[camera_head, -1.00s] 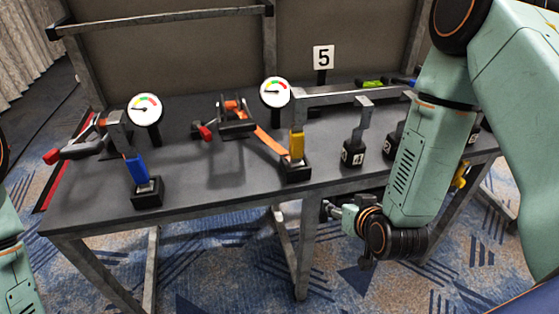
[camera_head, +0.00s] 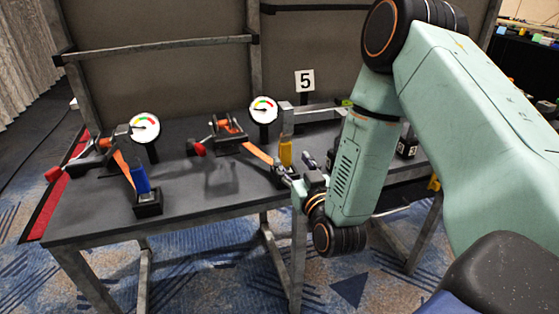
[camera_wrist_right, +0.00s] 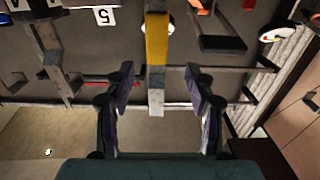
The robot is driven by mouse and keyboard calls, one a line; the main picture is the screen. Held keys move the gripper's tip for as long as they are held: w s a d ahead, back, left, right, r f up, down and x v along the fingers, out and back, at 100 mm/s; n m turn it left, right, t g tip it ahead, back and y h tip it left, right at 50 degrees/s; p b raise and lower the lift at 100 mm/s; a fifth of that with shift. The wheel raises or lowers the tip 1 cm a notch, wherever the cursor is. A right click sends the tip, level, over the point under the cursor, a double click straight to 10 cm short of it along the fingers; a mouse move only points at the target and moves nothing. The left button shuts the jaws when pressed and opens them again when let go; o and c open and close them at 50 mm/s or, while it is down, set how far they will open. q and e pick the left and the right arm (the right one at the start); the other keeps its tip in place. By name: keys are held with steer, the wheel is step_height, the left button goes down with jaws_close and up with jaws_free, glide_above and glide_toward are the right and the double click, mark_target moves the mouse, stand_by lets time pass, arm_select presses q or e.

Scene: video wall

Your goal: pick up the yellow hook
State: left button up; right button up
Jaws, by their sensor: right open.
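The yellow hook (camera_head: 286,152) stands upright at the front edge of the grey table, with an orange strap running to it from the left. In the right wrist view the yellow hook (camera_wrist_right: 157,40) is an upright yellow bar with grey metal below it. My right gripper (camera_head: 292,168) is right at the hook in the head view, hiding its lower part and base. In the wrist view my right gripper (camera_wrist_right: 160,88) is open, with the yellow hook between its finger lines and just ahead. I cannot tell whether they touch. My left gripper is out of view.
A blue hook (camera_head: 140,180) stands in a black base (camera_head: 148,203) on the left. Two white gauges (camera_head: 145,127) (camera_head: 263,110) and a ratchet with a red handle (camera_head: 198,149) are behind. A sign with 5 (camera_head: 304,80) stands at the back. The table's front middle is clear.

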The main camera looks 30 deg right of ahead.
mark_target(288, 148)
steer(key=x, duration=0.2)
steer(key=b+x, duration=0.1)
steer(key=x, duration=0.4)
steer(key=shift+d+r+b, duration=0.2)
steer(key=shift+d+b, duration=0.1)
steer(key=shift+d, duration=0.1)
steer(key=shift+w+a, duration=0.15)
steer(key=shift+w, duration=0.25)
steer(key=shift+s+r, duration=0.1)
steer(key=shift+s, duration=0.05)
steer(key=c, duration=0.8)
jaws_close()
